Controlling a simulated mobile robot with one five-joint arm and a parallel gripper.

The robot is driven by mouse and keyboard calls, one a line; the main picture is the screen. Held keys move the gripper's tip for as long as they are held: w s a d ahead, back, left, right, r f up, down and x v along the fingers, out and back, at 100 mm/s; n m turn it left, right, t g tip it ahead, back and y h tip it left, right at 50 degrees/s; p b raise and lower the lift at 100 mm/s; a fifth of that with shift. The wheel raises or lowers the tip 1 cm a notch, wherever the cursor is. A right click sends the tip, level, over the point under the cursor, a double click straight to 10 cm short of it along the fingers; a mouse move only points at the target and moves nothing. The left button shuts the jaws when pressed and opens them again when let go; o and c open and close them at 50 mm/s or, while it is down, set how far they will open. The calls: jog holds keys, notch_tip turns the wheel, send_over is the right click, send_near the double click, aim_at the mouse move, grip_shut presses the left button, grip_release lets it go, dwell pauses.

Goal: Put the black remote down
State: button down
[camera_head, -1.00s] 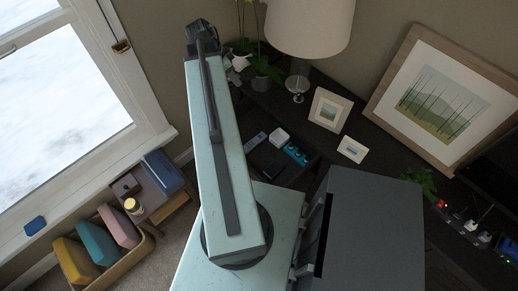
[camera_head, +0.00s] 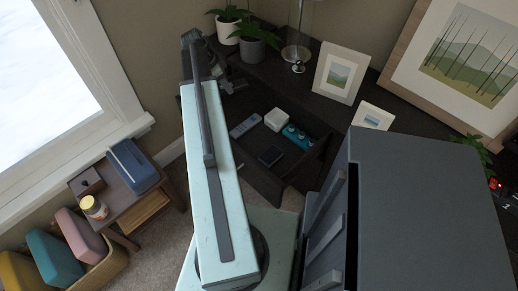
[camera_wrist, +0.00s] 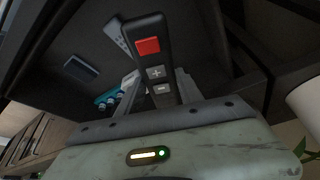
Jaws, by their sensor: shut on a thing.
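The black remote (camera_wrist: 153,62) has a red button and grey plus and minus buttons. In the wrist view my gripper (camera_wrist: 160,84) is shut on it, one finger on each side, with its far end pointing away from the wrist. Below it is an open dark drawer (camera_head: 256,180), whose interior shows behind the remote in the wrist view. In the head view the held remote cannot be made out clearly near the end of my arm.
Plants (camera_head: 258,42), a lamp base (camera_head: 297,50) and picture frames (camera_head: 341,72) stand on the dark cabinet behind.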

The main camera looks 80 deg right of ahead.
jog(key=b, duration=0.5)
send_over(233, 116)
jog(key=w, duration=0.1)
notch_tip(233, 116, down, 8)
jog(key=f+b, duration=1)
jog(key=shift+w+a+f, duration=0.1)
jog(key=shift+a+f, duration=0.25)
jog(key=shift+r, duration=0.25)
jog(key=shift+f, duration=0.15)
jog(key=c, duration=0.8)
grip_release()
jog(key=shift+o, duration=0.2)
